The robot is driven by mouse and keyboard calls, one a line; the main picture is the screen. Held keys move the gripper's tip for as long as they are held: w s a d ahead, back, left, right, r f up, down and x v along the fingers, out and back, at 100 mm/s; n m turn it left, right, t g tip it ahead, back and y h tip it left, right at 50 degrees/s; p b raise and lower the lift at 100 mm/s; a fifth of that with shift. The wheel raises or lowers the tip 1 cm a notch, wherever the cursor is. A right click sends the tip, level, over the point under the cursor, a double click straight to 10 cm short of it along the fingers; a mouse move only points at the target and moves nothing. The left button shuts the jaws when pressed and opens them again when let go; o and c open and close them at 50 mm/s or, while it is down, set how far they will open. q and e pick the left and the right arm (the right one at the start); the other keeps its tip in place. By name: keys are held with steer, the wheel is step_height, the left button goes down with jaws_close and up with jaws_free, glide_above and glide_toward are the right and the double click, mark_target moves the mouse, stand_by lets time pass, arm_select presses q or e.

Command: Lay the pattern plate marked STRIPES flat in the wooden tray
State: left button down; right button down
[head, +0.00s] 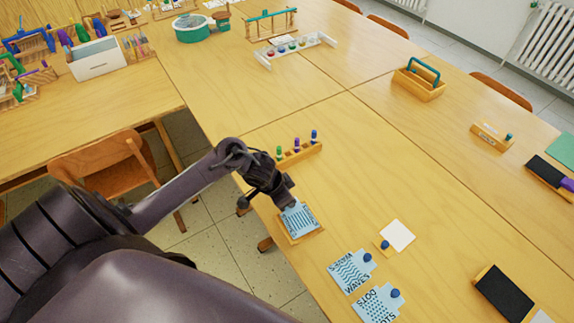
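A light blue plate with dark stripes (298,220) lies in or just over the small wooden tray (304,238) near the table's front edge. It looks roughly flat. Whether it rests on the tray floor I cannot tell. My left gripper (287,202) reaches down at the plate's far end and covers that end, where any knob is hidden. Its fingers are dark and blurred together, so I cannot tell if they are shut on the plate. My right gripper is not in view.
Plates marked WAVES (351,272) and DOTS (378,304), with blue knobs, lie to the right. A white card (397,235) lies behind them. A wooden rack (300,153) with colored pegs stands behind my gripper. The table's middle right is clear.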

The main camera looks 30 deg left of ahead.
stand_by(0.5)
arm_select(q)
steer(key=shift+f+p, duration=0.15)
steer(key=shift+p, duration=0.45)
stand_by(0.8)
steer(key=shift+s+f+p, duration=0.1)
steer(key=shift+p, duration=0.45)
stand_by(0.8)
stand_by(0.3)
steer(key=c, duration=1.2)
jaws_free()
steer(key=shift+c, duration=0.2)
steer(key=shift+o, duration=0.2)
steer(key=shift+o, duration=1)
